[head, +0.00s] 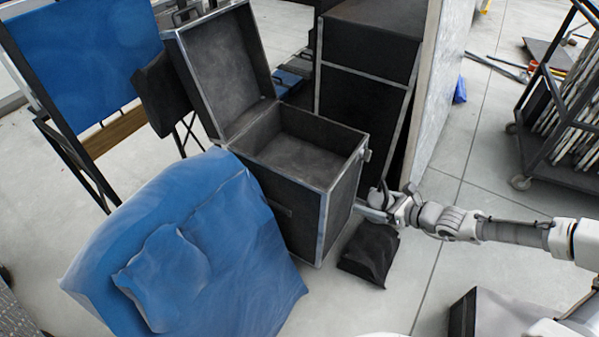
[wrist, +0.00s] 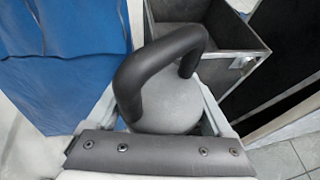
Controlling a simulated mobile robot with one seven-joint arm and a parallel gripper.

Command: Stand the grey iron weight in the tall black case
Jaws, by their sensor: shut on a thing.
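The grey iron weight (wrist: 168,104) is a kettlebell with a dark looped handle, upright in the wrist view. My gripper (head: 372,207) is shut on its body, one finger on each side. In the head view the weight (head: 379,196) is small and partly hidden by my gripper. The open black case (head: 342,205) with metal edges stands just left of my gripper, its lid tilted back. Its visible inside looks empty. In the wrist view the case (wrist: 225,62) lies beyond the weight. The weight is outside the case, beside its right wall.
A black bag (head: 370,252) lies on the floor below my gripper. A blue padded cover (head: 225,270) stands left of the case. A larger black case (head: 360,95) and a pale panel (head: 428,95) stand behind. Floor is clear to the right, before a cart (head: 560,140).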

